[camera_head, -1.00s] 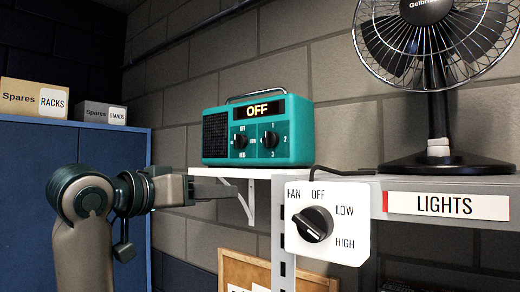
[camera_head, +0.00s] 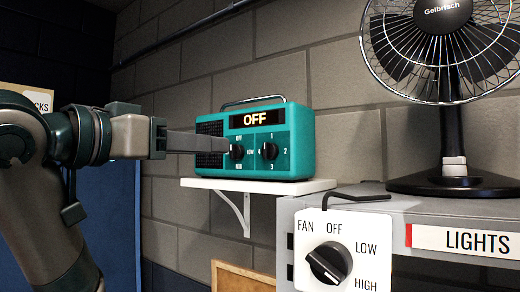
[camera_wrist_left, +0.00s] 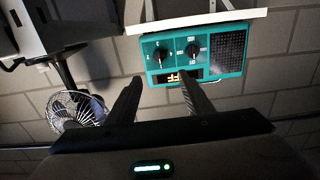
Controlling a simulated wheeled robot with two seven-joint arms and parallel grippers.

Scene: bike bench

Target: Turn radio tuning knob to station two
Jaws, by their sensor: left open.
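The teal radio (camera_head: 300,120) stands on a small white shelf, and its display reads OFF. Its right-hand knob, the tuning knob (camera_head: 269,151), is black with numbers around it; I cannot tell its pointer's exact setting. The other black knob (camera_head: 237,151) is to its left. My left gripper (camera_head: 226,143) reaches in from the left, its fingertips by the left knob in the head view. In the left wrist view, upside down, the gripper (camera_wrist_left: 160,80) is open and empty, with the tuning knob (camera_wrist_left: 159,55) between the lines of its fingers, apparently untouched. My right gripper is not in view.
The white shelf (camera_head: 215,184) sits on a block wall. A fan switch plate (camera_head: 312,270) and a fan (camera_head: 440,60) on a grey shelf labelled LIGHTS are at the right. A blue cabinet (camera_head: 122,215) is at the left.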

